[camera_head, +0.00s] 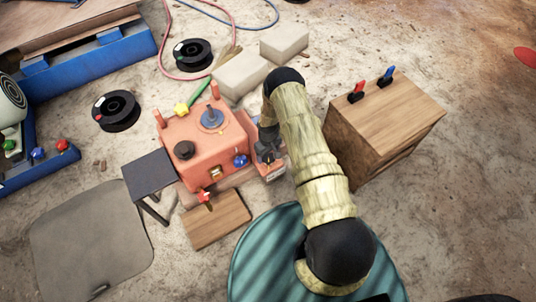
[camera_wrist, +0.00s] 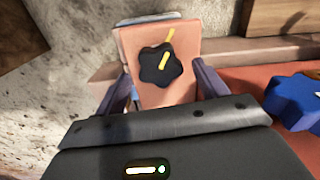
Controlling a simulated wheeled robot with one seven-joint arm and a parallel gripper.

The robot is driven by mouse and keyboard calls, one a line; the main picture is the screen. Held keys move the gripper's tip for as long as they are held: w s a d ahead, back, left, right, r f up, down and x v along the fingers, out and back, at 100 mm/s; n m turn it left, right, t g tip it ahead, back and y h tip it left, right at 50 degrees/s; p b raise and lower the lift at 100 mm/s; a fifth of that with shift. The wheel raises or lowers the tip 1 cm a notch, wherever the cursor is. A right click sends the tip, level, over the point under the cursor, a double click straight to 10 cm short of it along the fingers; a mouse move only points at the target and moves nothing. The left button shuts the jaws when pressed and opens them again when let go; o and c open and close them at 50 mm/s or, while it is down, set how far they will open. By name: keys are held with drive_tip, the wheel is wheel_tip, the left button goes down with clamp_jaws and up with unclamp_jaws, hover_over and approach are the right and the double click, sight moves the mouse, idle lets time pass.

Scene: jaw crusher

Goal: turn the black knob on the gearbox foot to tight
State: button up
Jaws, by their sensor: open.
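The black lobed knob (camera_wrist: 152,70) sits on the salmon-coloured gearbox foot (camera_wrist: 184,42) in the wrist view. A yellow stripe on the knob slants up and right, roughly in line with a yellow mark on the foot just beyond it. My gripper (camera_wrist: 163,88) is open, with one finger either side of the knob's near part; I cannot tell whether they touch it. In the head view, my gripper (camera_head: 268,152) reaches down at the right side of the orange gearbox (camera_head: 215,152). It hides the knob there.
A blue knob (camera_wrist: 298,100) is close on the right in the wrist view. The gearbox top carries another black knob (camera_head: 184,150) and a grey disc with a lever (camera_head: 211,118). A wooden cabinet (camera_head: 385,115) stands right of my arm. Pale blocks (camera_head: 242,74) lie behind.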

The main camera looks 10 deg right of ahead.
wheel_tip(320, 180, up, 16)
drive_tip(key=p, duration=0.5)
drive_tip(key=shift+r, duration=0.15)
wheel_tip(320, 180, up, 11)
hover_over(268, 156)
drive_tip(key=s+r+m+t, duration=0.15)
drive_tip(key=s+r, duration=0.35)
drive_tip(key=r, duration=0.6)
drive_tip(key=s+r+m+t+p, duration=0.1)
drive_tip(key=s+r+m, duration=0.2)
drive_tip(key=s+r, duration=1.25)
drive_tip(key=w+p+v, duration=0.3)
drive_tip(key=p+v, duration=1.3)
drive_tip(key=p, duration=0.1)
drive_tip(key=w+r+p+v, duration=0.1)
drive_tip(key=w+p+v, duration=0.2)
drive_tip(key=p+v, duration=1.4)
drive_tip(key=shift+r+p, duration=0.2)
drive_tip(key=shift+p, duration=0.4)
